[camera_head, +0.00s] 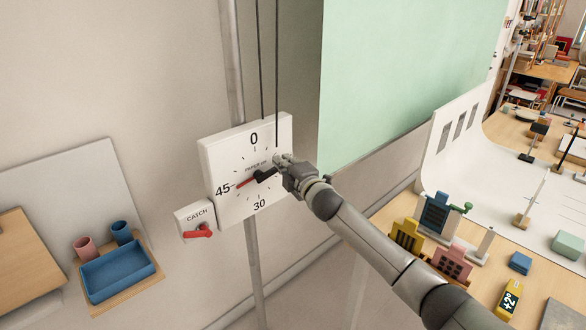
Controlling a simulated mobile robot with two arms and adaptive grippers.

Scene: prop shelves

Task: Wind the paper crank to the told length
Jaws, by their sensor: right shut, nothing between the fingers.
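A white dial box (222,160) hangs on a pole before the wall, marked 0 at the top, 30 at the bottom and 45 at the left. Its red pointer (246,182) points left and slightly down, close to 45. A black crank (265,175) sits at the dial's centre. My right gripper (280,160) is shut and empty at the dial's right side, just up and right of the crank; I cannot tell if they touch. It hides the dial's right-hand mark. A white box labelled CATCH (188,219) with a red lever (198,231) is at lower left. My left gripper is out of view.
A pale green paper sheet (400,80) hangs to the right of the dial. At lower left is a blue tray (120,270) with cups behind it.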

